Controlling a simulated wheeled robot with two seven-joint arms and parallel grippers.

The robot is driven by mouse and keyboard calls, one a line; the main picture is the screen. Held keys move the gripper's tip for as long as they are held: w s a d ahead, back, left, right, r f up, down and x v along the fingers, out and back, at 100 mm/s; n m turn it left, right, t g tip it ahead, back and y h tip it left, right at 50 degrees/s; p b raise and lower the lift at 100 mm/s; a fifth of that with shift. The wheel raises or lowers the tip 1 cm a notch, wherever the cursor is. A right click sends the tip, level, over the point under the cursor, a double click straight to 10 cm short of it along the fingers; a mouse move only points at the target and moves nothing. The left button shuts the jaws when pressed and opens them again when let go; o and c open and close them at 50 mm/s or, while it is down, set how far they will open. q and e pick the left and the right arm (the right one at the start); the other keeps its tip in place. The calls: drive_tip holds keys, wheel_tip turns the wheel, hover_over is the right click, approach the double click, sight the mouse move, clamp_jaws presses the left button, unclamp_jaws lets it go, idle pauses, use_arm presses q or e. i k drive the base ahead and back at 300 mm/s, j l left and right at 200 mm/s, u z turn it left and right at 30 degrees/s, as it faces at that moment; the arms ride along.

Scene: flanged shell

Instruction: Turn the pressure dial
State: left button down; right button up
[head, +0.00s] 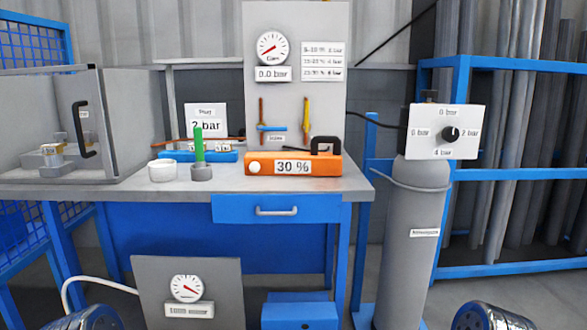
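The pressure dial is a black round knob (450,134) on a white plate (422,146) above a grey gas cylinder (408,255) at the right. The plate has bar labels around the knob: "2 bar" right, "4 bar" below, others at top and left too small to read surely. A light mark on the knob seems to point to the upper right. A round gauge (273,48) on the grey back panel sits over a "0.0 bar" label (272,74). Rounded parts of my arms show at the bottom left and bottom right, far below the dial; no gripper fingers are visible.
An orange block (260,170) marked "30 %" lies on the workbench (355,184), near a green rod (199,145) and a white "2 bar" sign (206,113). A chart (323,62) hangs beside the gauge. A blue rack (500,174) with grey pipes stands behind the cylinder.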

sight(450, 134)
drive_tip(key=i+l+u, duration=0.1)
drive_tip(key=l+u, duration=0.75)
